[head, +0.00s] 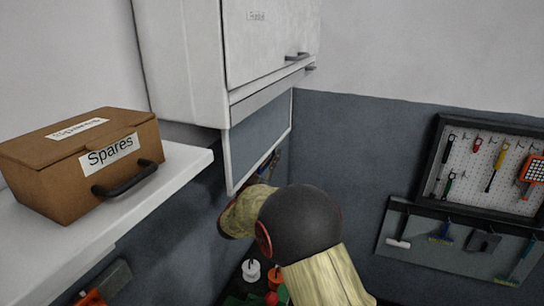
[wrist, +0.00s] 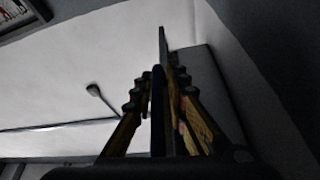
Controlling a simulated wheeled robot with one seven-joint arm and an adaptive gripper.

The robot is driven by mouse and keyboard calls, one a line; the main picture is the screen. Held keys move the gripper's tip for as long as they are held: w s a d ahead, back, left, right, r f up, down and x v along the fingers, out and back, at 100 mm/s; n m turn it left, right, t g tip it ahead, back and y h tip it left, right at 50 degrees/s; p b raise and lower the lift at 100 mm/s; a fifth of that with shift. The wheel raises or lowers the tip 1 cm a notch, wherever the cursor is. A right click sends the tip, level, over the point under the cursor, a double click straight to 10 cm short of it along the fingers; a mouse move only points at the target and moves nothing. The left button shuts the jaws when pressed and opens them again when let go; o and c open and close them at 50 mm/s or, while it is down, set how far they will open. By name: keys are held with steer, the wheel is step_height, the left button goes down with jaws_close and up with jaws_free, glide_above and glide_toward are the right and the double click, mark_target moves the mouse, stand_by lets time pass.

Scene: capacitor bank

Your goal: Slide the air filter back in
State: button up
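The air filter appears to be the thin panel (head: 256,147) with a white frame and grey-blue face, below the white cabinet (head: 270,40) in the head view. Its upper edge meets the cabinet's underside. My gripper (head: 269,166) is at its lower right edge, mostly hidden behind my own wrist. In the wrist view, my gripper (wrist: 162,82) has one finger on each side of a thin upright plate, the filter (wrist: 162,45) seen edge-on. The pads look closed against it, though dark shading blurs the contact.
A brown Spares box (head: 75,165) with a dark handle sits on a white shelf (head: 165,190) at left. A pegboard (head: 490,165) with tools hangs at right. Cabinet handles (head: 297,56) stick out above. Small coloured items (head: 262,278) lie low beneath my arm.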

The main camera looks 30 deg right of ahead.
mark_target(260, 132)
steer(key=shift+d+f, duration=0.1)
jaws_close()
stand_by(0.3)
step_height(260, 132, up, 15)
steer(key=shift+r+p, duration=0.1)
steer(key=shift+p, duration=0.55)
steer(key=shift+o, duration=2.4)
jaws_free()
steer(key=shift+s+d, duration=0.1)
steer(key=shift+s, duration=0.1)
steer(key=shift+w+f, duration=0.1)
steer(key=shift+f, duration=0.1)
steer(key=shift+a+f, duration=0.1)
steer(key=shift+a, duration=0.25)
steer(key=v, duration=1.1)
steer(key=shift+a, duration=0.2)
